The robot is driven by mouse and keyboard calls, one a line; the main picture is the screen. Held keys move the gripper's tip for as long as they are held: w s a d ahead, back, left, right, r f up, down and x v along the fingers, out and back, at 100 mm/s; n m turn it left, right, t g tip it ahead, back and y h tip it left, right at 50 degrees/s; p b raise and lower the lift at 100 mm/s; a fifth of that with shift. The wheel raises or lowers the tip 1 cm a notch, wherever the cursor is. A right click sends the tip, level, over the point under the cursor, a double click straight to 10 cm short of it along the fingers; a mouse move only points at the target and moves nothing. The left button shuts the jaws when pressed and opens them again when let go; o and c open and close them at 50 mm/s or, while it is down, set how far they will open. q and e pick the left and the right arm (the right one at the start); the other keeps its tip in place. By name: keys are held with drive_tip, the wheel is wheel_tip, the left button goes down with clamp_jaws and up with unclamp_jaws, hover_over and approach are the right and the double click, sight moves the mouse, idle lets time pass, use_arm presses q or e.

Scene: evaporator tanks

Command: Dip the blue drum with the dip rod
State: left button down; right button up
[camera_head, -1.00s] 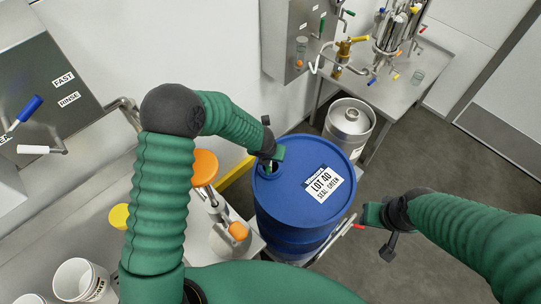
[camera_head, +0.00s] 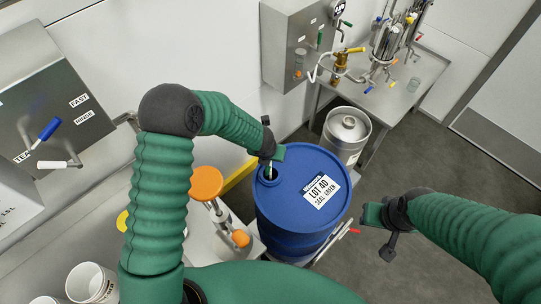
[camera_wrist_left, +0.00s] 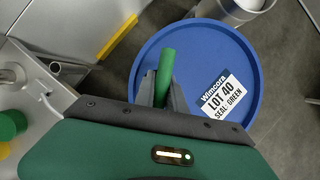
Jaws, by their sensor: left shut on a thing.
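The blue drum (camera_head: 290,215) stands upright in the middle of the head view, its top bearing a white label reading LOT 40, SEAL GREEN. An opening (camera_head: 268,177) shows near the left of its top. My left gripper (camera_head: 268,162) is over that opening, shut on the green-ended dip rod. The rod's green end (camera_wrist_left: 166,72) stands between the fingers in the left wrist view. How far the rod reaches into the drum is hidden. My right gripper (camera_head: 372,214) is right of the drum, apart from it; its fingers are not clear.
A steel keg (camera_head: 346,130) stands behind the drum near a steel bench (camera_head: 400,90) with glassware and valves. Left are an orange-topped fitting (camera_head: 206,182), white buckets (camera_head: 88,283) and a panel with levers (camera_head: 55,110). Grey floor is open at right.

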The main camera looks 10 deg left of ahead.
drive_tip(key=w+p+v, duration=0.2)
drive_tip(key=p+v, duration=0.7)
drive_tip(key=w+r+p+v, duration=0.1)
drive_tip(key=w+p+v, duration=0.1)
drive_tip(key=p+v, duration=0.7)
drive_tip(key=shift+r+p, duration=0.4)
drive_tip(key=shift+r, duration=0.05)
idle(0.6)
